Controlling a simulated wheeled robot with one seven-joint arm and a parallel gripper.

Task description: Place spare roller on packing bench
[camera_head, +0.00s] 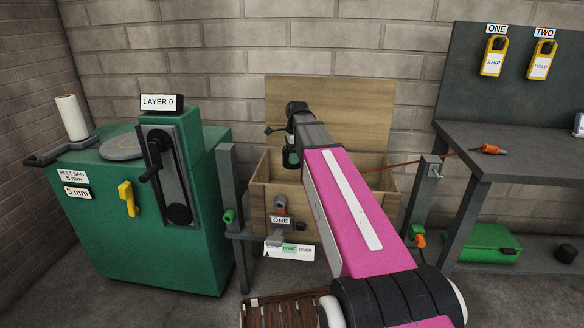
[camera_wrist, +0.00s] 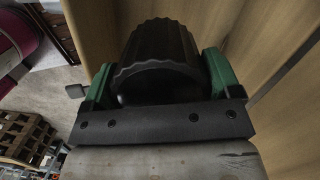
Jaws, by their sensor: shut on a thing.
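My gripper (camera_head: 290,157) is at the end of my pink arm, over the open wooden crate in the head view. In the wrist view its green fingers (camera_wrist: 157,80) are shut on a black ridged roller (camera_wrist: 160,42), one finger on each side. The roller's far end is out of sight, and it cannot be told clearly from the dark gripper parts in the head view. A dark grey bench (camera_head: 515,148), likely the packing bench, stands at the right, well apart from my gripper.
The wooden crate (camera_head: 262,197) has a tall back panel and a ONE label. A green machine (camera_head: 150,245) stands at the left. An orange-handled tool (camera_head: 490,150) lies on the bench. A green case (camera_head: 488,243) sits under it. A wooden pallet (camera_head: 285,312) is on the floor.

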